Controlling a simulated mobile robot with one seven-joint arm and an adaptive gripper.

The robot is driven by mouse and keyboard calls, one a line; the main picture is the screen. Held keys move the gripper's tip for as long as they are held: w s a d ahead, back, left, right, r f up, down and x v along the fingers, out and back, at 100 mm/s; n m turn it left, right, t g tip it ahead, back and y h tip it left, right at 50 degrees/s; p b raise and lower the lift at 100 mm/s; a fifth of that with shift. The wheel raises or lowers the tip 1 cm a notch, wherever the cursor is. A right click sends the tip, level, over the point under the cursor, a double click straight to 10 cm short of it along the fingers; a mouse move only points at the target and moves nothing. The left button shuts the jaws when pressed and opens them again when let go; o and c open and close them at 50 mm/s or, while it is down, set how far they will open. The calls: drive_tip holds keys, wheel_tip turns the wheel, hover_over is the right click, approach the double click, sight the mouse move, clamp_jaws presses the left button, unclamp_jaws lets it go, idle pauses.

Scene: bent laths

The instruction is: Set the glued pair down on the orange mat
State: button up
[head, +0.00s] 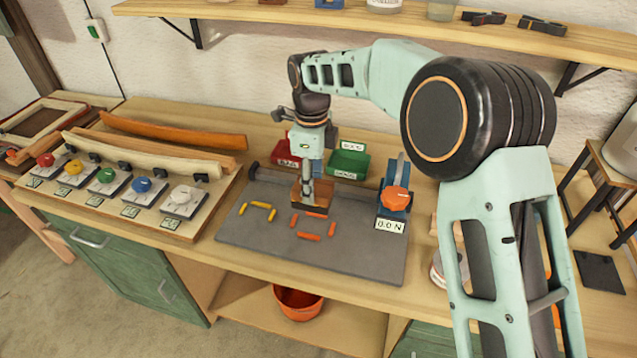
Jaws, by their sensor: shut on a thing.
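My gripper (307,186) points down over the back of a grey work board (350,250) on the bench. It is shut on a small brown-orange wooden piece (318,208), which I take to be the glued pair. The joint between its parts is too small to make out. The piece is at or just above the board; I cannot tell if it touches. No solid orange mat shows; orange strips (309,236) mark out a four-sided area on the board, just in front of the piece. The area inside them looks empty.
Yellow strips (260,205) mark another area to the left. A blue device with an orange knob (395,199) and a "0.0 N" display stands right. Red (284,172) and green (349,163) bins stand behind. Bent laths (150,160) and coloured knobs fill the left. The board's front is clear.

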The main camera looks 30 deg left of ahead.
drive_tip(key=s+d+b, duration=0.7)
drive_tip(key=s+b, duration=0.1)
drive_tip(key=s, duration=0.4)
drive_tip(key=w+d+p, duration=0.2)
drive_tip(key=w+d, duration=0.2)
drive_tip(key=d, duration=0.8)
drive_tip(key=w+d+p, duration=0.1)
drive_tip(key=w+d, duration=0.3)
drive_tip(key=d, duration=0.8)
drive_tip(key=w+d+p, duration=0.2)
drive_tip(key=w+d, duration=0.2)
drive_tip(key=d, duration=0.8)
drive_tip(key=w+d+f+p, duration=0.2)
drive_tip(key=w+d, duration=0.8)
drive_tip(key=w, duration=0.2)
wheel_tip(320, 180, down, 6)
drive_tip(key=b, duration=0.4)
drive_tip(key=shift+w+r+b, duration=0.15)
drive_tip(key=shift+r+b, duration=0.05)
drive_tip(key=shift+b, duration=0.1)
drive_tip(key=shift+f+b, duration=0.55)
drive_tip(key=shift+f, duration=0.35)
drive_tip(key=shift+f+b, duration=0.4)
drive_tip(key=shift+f, duration=0.25)
drive_tip(key=o, duration=1.2)
drive_tip(key=shift+o, duration=0.2)
drive_tip(key=shift+r, duration=0.1)
